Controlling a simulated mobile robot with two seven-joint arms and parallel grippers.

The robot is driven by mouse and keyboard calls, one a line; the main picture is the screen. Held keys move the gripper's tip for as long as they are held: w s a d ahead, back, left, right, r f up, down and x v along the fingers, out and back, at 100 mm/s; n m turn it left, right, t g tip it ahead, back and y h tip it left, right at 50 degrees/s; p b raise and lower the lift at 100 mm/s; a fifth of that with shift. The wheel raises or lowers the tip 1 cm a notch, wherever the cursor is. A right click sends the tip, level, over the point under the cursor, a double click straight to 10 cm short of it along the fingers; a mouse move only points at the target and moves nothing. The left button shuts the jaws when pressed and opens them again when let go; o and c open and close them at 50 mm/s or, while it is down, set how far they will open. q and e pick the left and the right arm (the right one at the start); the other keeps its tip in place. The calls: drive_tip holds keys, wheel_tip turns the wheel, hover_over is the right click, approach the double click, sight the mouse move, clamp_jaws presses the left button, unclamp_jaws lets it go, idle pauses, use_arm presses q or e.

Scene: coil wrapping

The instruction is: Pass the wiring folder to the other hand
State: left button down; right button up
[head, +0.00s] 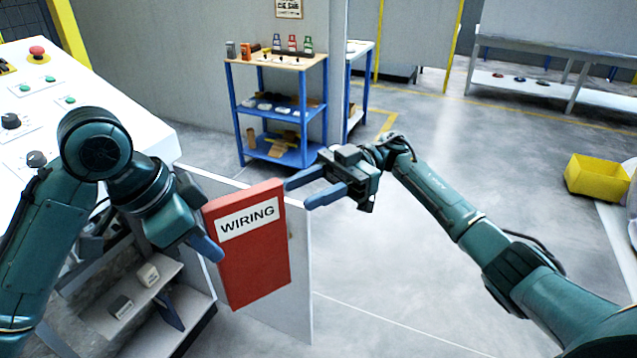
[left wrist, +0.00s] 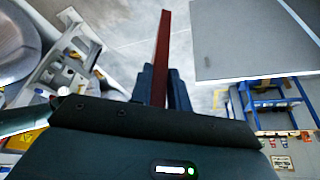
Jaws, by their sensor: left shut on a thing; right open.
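The wiring folder (head: 252,265) is a red, flat folder with a white label reading WIRING. My left gripper (head: 212,240) is shut on its left edge and holds it up in the air, slightly tilted. In the left wrist view the folder (left wrist: 163,50) shows edge-on as a thin red strip between the fingers of my left gripper (left wrist: 160,85). My right gripper (head: 312,190) is open and empty, its fingers pointing left. The fingertips are close to the folder's upper right edge; I cannot tell whether they touch it.
A white control panel (head: 95,80) with a red button stands at the left, above an open cabinet (head: 165,270) and its door (head: 302,270). A blue shelf cart (head: 233,88) stands behind. The floor between is clear.

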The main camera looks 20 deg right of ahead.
sight(253, 214)
drive_tip(key=x, duration=1)
drive_tip(key=shift+c, duration=0.4)
clamp_jaws()
use_arm(q)
drive_tip(key=c, duration=1.3)
unclamp_jaws()
drive_tip(key=shift+o, duration=0.2)
